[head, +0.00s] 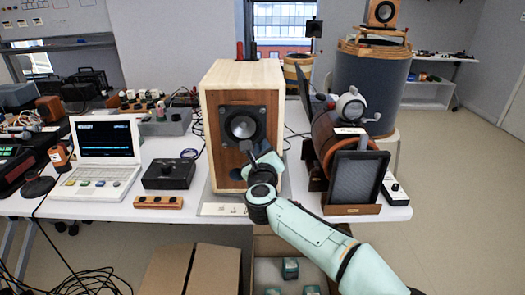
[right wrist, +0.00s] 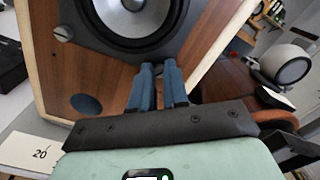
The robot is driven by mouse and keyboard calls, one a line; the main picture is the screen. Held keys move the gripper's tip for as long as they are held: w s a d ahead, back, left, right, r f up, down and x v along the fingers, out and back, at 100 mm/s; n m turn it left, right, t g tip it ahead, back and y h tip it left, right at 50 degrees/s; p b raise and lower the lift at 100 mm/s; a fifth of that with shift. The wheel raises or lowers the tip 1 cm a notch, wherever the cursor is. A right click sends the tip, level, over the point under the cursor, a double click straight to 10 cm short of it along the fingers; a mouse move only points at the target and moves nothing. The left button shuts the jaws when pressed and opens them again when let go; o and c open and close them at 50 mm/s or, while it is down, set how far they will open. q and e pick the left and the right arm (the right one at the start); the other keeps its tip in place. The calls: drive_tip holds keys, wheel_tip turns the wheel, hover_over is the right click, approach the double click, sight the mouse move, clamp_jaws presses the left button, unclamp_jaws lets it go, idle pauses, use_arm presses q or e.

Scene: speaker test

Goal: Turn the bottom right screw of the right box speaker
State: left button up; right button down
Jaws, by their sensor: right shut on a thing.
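The box speaker (head: 211,150) stands upright on the white table in the head view, with a pale wood case and a reddish-brown front. Its driver (head: 242,122) sits on a dark square plate with screws at the corners. My right gripper (head: 252,150) is at the plate's lower right corner. In the right wrist view, the blue fingers of my right gripper (right wrist: 158,70) are shut on the bottom right screw, which the fingertips mostly hide. The bottom left screw (right wrist: 63,33) shows clear of the fingers. My left gripper is not in view.
A laptop-like device (head: 103,150) and a black box (head: 169,174) stand left of the speaker. A brown cylinder device (head: 325,135) and a dark panel (head: 357,178) stand close on the right. A cardboard box (head: 205,268) is below the table's front edge.

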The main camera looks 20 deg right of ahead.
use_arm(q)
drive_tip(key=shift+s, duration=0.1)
use_arm(e)
drive_tip(key=shift+m, duration=0.3)
drive_tip(key=c, duration=1.1)
unclamp_jaws()
drive_tip(key=shift+s, duration=0.1)
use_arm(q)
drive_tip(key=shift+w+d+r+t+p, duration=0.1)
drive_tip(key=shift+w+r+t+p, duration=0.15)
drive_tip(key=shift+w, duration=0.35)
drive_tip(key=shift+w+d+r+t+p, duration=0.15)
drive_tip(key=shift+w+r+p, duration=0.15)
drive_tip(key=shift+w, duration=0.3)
use_arm(e)
drive_tip(key=v, duration=1.3)
drive_tip(key=shift+s, duration=0.1)
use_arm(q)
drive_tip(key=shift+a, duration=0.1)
